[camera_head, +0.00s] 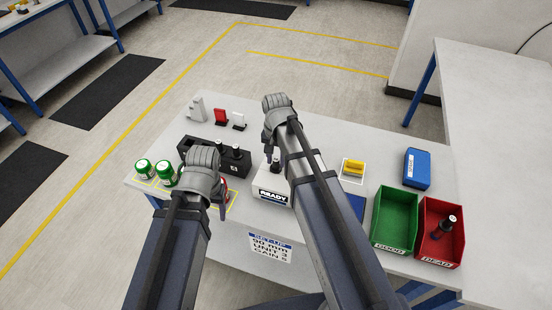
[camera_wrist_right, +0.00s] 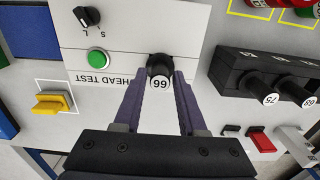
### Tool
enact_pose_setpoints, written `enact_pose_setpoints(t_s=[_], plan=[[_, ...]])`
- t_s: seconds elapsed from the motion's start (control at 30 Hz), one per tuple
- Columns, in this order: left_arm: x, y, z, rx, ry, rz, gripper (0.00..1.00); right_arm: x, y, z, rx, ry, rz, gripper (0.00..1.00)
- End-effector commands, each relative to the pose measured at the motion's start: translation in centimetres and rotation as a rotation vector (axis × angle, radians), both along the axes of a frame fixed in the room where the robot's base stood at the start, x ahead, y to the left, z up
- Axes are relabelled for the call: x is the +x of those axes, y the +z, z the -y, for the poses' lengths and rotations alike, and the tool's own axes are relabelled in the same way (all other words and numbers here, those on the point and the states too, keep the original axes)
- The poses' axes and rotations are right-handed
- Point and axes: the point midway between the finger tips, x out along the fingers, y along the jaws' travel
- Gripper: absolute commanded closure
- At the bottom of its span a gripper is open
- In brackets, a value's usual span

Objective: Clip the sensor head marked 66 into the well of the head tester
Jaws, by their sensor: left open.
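The head tester (camera_head: 272,194) is a pale box with a READY display. In the right wrist view its panel (camera_wrist_right: 120,45) shows a green button (camera_wrist_right: 97,59) and a black selector knob (camera_wrist_right: 87,17). The black sensor head marked 66 (camera_wrist_right: 159,72) is at the tester's well, its round white label facing the camera; how deep it sits is hidden. It also shows in the head view (camera_head: 276,166). My right gripper (camera_wrist_right: 161,76) has its fingers closed around this head. My left gripper (camera_head: 212,190) is open over the table left of the tester, its fingers mostly hidden.
A black rack (camera_wrist_right: 285,75) holds other heads, one marked 75. A yellow block (camera_head: 354,167), blue box (camera_head: 417,168), green GOOD bin (camera_head: 394,218) and red DEAD bin (camera_head: 432,250) holding a black head are at the right.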

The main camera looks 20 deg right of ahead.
Motion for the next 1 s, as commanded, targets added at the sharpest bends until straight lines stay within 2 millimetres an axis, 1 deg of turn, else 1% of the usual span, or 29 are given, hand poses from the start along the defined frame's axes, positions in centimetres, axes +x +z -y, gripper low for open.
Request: enact_pose_setpoints(t_s=[0.03,0.17,0.2,0.53,0.77,1.0], plan=[[0.0,0.0,0.0,0.000,0.000,0.000,0.37,0.0,0.0,0.0,0.000,0.000,0.000,0.53],[0.0,0.0,0.0,0.000,0.000,0.000,0.37,0.0,0.0,0.0,0.000,0.000,0.000,0.38],[0.0,0.0,0.0,0.000,0.000,0.000,0.37,0.0,0.0,0.0,0.000,0.000,0.000,0.37],[0.0,0.0,0.0,0.003,-0.013,0.000,0.37,0.0,0.0,0.0,0.000,0.000,0.000,0.37],[0.0,1.9,0.0,0.002,-0.012,-0.001,0.37,0.0,1.9,0.0,0.000,0.000,0.000,0.37],[0.0,5.2,0.0,0.002,-0.008,0.000,0.37,0.0,5.2,0.0,0.000,0.000,0.000,0.37]])
